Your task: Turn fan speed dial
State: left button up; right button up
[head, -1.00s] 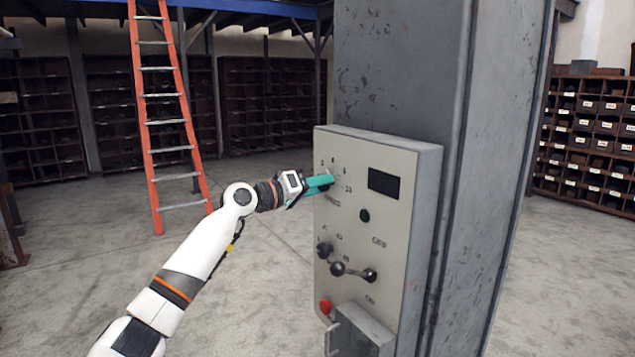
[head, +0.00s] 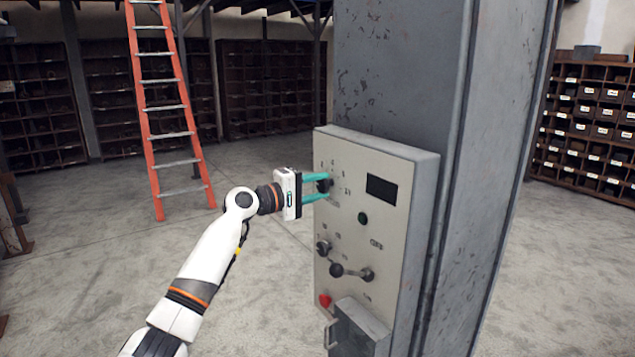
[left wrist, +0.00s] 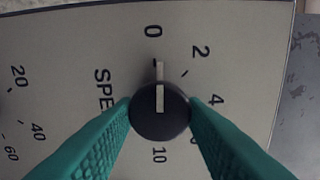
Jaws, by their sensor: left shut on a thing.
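The fan speed dial is a round black knob (left wrist: 158,122) with a pale pointer line, on the upper left of the control panel (head: 400,215). In the left wrist view the line points to the 0 mark; 2, 4 and 10 also show around the dial, and part of the word "SPEED" is beside it. In the head view the dial (head: 325,186) sits between the teal fingers of my left gripper (head: 318,187). The fingers (left wrist: 160,112) are shut on opposite sides of the knob. My right gripper is not in view.
The panel is fixed to a grey steel column (head: 400,70). An orange ladder (head: 165,110) stands behind on open floor.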

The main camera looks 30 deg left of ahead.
pick_arm(q)
jog(key=shift+n, duration=0.4)
jog(key=o, duration=1)
jog(key=shift+a, duration=0.1)
jog(key=shift+s+f, duration=0.1)
jog(key=shift+s, duration=0.1)
jog(key=b+v, duration=0.6)
jog(key=v, duration=0.5)
jog(key=shift+s+a, duration=0.15)
jog(key=shift+s, duration=0.15)
